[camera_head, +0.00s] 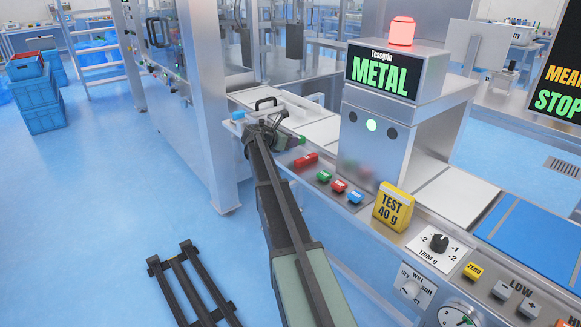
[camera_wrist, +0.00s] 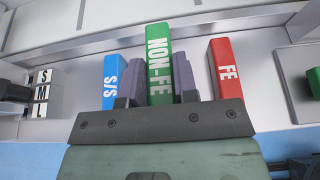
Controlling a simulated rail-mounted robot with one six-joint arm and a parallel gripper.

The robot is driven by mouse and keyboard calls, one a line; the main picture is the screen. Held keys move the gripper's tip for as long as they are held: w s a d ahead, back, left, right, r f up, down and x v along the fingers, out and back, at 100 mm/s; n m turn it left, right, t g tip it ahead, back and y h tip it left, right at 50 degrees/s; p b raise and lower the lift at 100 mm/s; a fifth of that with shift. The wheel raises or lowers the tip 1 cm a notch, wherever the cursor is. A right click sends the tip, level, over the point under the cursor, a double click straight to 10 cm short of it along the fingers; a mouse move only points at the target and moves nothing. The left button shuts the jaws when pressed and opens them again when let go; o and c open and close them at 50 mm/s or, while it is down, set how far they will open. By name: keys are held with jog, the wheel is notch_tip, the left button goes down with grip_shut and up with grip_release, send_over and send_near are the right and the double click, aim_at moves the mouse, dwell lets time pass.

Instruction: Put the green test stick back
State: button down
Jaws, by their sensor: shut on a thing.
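The green test stick, marked NON-FE (camera_wrist: 159,68), is between the two dark fingers of my gripper (camera_wrist: 159,85) in the wrist view. My gripper is shut on it. In the head view my gripper (camera_head: 272,136) is over the machine's front ledge, and the green stick's end (camera_head: 301,141) shows just right of it. The red FE stick (camera_wrist: 230,75) lies to the right of the green one and the blue S/S stick (camera_wrist: 114,80) to its left. The red stick also shows in the head view (camera_head: 305,161). I cannot tell whether the green stick touches the ledge.
The detector housing (camera_head: 372,135) stands right of my gripper, its screen reading METAL under a lit red lamp (camera_head: 402,30). Small coloured buttons (camera_head: 339,185) and a yellow TEST 40 g pouch (camera_head: 393,207) sit along the ledge. An S M L label block (camera_wrist: 40,92) is at left.

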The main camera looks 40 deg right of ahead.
aim_at(291, 157)
notch_tip(291, 157, down, 5)
jog(key=b, duration=0.4)
jog(key=shift+r, duration=0.45)
jog(key=shift+f, duration=0.15)
jog(key=c, duration=0.9)
grip_release()
